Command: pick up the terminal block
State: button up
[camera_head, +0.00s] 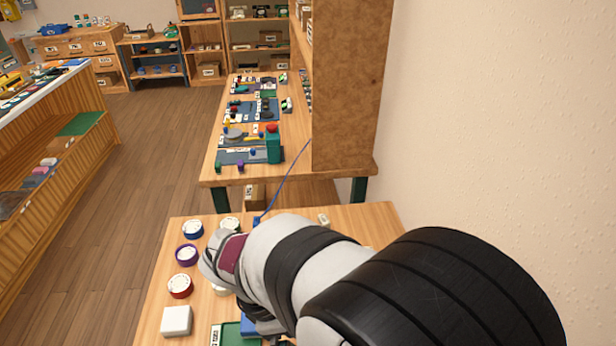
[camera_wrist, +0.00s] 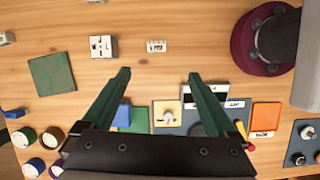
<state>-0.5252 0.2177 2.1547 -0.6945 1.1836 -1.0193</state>
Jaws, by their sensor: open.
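In the wrist view a small off-white block with dark openings along it, which looks like the terminal block (camera_wrist: 156,46), lies on the wooden table. My gripper (camera_wrist: 158,75) is open, its two green fingers spread wide. In the picture the block sits just above the gap between the fingertips, nothing is between the fingers at its level, and I see no contact. In the head view my arm covers much of the near table, and the gripper is mostly hidden below it. A small whitish piece (camera_head: 323,220) shows beyond the arm; I cannot tell if it is the same block.
In the wrist view a white cube with dark marks (camera_wrist: 103,47) and a green square plate (camera_wrist: 52,74) lie left. A grey-blue panel with a dial (camera_wrist: 168,114) and an orange block (camera_wrist: 265,117) are below. Several round-topped jars stand lower left. Bare wood surrounds the block.

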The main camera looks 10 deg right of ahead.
jog(key=shift+n, duration=0.7)
jog(key=x, duration=1.6)
jog(key=shift+w+f, duration=0.1)
jog(key=shift+w, duration=0.3)
jog(key=c, duration=1.4)
